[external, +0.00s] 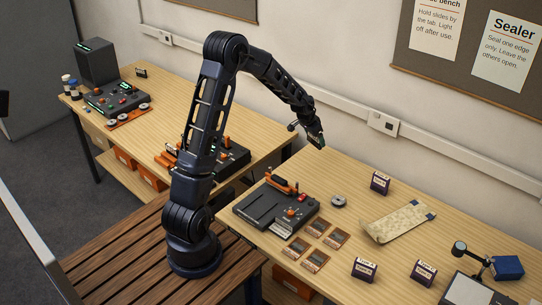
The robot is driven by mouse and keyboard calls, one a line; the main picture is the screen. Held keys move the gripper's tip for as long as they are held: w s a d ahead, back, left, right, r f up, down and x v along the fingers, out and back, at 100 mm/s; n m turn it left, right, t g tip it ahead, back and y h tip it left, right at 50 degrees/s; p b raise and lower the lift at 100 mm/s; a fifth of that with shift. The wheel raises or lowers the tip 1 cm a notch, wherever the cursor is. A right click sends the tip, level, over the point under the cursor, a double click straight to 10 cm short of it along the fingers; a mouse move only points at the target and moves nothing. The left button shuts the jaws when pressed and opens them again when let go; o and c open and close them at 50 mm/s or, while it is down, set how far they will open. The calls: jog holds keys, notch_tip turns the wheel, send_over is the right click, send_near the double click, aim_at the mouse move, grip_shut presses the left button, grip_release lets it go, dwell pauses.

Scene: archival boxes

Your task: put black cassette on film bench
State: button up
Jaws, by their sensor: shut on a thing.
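Another small black block (141,72) stands near the back of the left-hand wooden bench (185,83). No label in view tells which bench is the film bench.
A dark machine with orange parts (262,208) stands on the right-hand bench, with several slides (315,243), a grey reel (338,201), a beige sleeve (398,222) and small labelled boxes (380,183) around it. A lamp (460,248) is at right. Another machine (230,158) stands behind my arm.

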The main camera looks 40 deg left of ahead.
jog(key=w+a+r+n+y, duration=0.1)
jog(key=w+a+n, duration=0.15)
jog(key=a, duration=1.15)
jog(key=w+a+r+n+y, duration=0.1)
jog(key=w+a+n, duration=0.15)
jog(key=a, duration=1.15)
jog(key=w+a+n+y, duration=0.1)
jog(key=a+n, duration=0.2)
jog(key=a, duration=1.2)
notch_tip(320, 180, up, 4)
jog(key=n+g+y, duration=0.2)
jog(key=n, duration=0.7)
send_over(172, 116)
jog(key=d, duration=0.2)
jog(key=shift+g, duration=0.3)
jog(key=f, duration=1.9)
jog(key=shift+s+a+f, duration=0.1)
jog(key=shift+s+f, duration=0.2)
jog(key=o, duration=0.9)
jog(key=shift+f, duration=0.15)
